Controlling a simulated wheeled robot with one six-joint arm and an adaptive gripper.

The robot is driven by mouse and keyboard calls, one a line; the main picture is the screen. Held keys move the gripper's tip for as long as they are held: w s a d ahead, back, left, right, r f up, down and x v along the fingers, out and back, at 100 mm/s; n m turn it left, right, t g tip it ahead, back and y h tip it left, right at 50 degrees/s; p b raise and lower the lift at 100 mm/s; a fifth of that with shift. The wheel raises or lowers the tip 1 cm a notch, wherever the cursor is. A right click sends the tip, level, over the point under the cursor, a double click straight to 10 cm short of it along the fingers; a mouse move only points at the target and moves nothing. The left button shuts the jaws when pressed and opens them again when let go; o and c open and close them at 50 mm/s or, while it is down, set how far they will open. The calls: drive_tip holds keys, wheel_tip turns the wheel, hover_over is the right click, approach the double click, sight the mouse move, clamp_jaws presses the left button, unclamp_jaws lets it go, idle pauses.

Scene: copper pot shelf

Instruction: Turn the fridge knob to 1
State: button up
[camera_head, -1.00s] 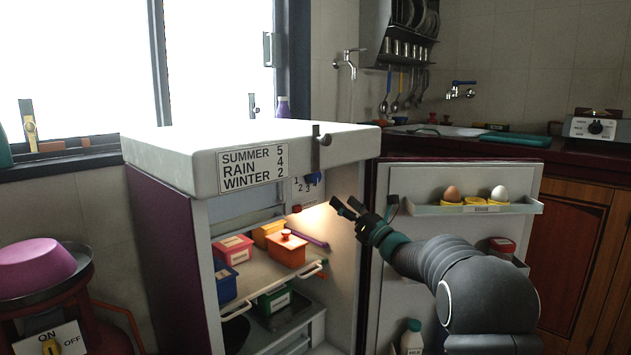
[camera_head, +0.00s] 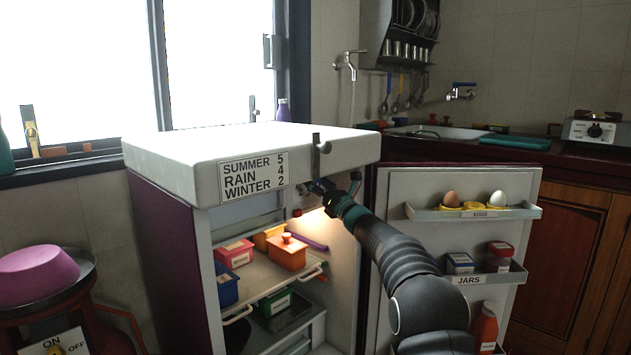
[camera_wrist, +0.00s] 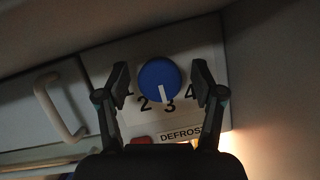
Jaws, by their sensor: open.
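The fridge knob (camera_wrist: 160,80) is a round blue dial with a white pointer mark, seen in the wrist view. It sits on a white number plate (camera_wrist: 138,118), and its mark points at about 3. The numbers 2, 3 and 4 are readable; the 1 is partly hidden behind the left finger. My gripper (camera_wrist: 162,76) is open, with one finger on each side of the knob and a visible gap to it on both sides. In the head view my gripper (camera_head: 325,187) is inside the upper right of the open fridge (camera_head: 250,150) and hides the knob.
A red button (camera_wrist: 141,141) and a DEFROST label lie below the dial. A pale handle (camera_wrist: 60,107) is to its left. The fridge door (camera_head: 390,225) stands open at the right with eggs and jars. Boxes, including an orange one (camera_head: 287,256), fill the shelf below.

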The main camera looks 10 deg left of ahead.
drive_tip(key=shift+w+a, duration=0.1)
drive_tip(key=c, duration=1.2)
drive_tip(key=shift+o, duration=0.2)
